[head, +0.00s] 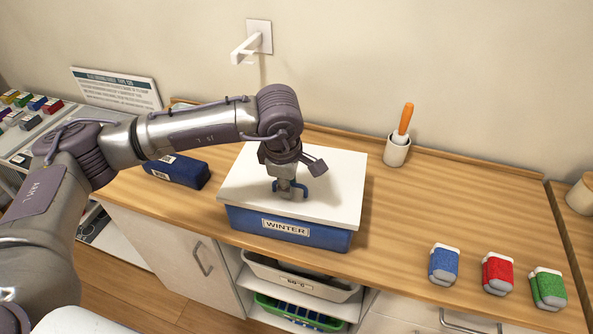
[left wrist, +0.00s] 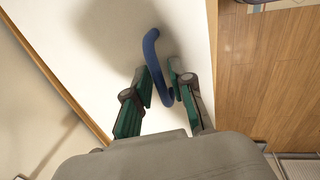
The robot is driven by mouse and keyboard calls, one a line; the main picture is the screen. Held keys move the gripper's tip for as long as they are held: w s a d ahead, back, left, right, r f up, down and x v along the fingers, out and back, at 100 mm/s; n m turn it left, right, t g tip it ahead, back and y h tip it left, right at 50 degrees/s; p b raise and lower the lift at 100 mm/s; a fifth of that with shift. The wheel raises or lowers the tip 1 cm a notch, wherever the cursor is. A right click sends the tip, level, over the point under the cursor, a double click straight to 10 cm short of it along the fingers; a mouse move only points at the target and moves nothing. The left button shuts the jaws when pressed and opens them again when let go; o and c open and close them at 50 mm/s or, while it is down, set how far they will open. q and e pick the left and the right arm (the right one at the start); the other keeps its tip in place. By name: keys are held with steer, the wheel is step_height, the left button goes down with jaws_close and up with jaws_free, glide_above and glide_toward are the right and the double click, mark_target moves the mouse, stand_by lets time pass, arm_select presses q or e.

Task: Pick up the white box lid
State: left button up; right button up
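The white box lid (head: 335,186) lies flat on the blue box labelled WINTER (head: 250,224) on the wooden counter. It also fills much of the left wrist view (left wrist: 90,40). A blue handle (left wrist: 152,50) stands on the lid; its ends show beside the fingers in the head view (head: 302,190). My left gripper (head: 286,190) points down over the lid's middle. My right gripper is not in view.
A blue packet (head: 177,170) lies left of the box. Blue (head: 444,265), red (head: 497,274) and green (head: 547,288) containers stand at front right. A cup (head: 397,151) with an orange-handled tool stands behind. The counter between is clear.

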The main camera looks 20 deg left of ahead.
arm_select(q)
jaws_close()
steer(key=shift+r, duration=0.2)
stand_by(0.3)
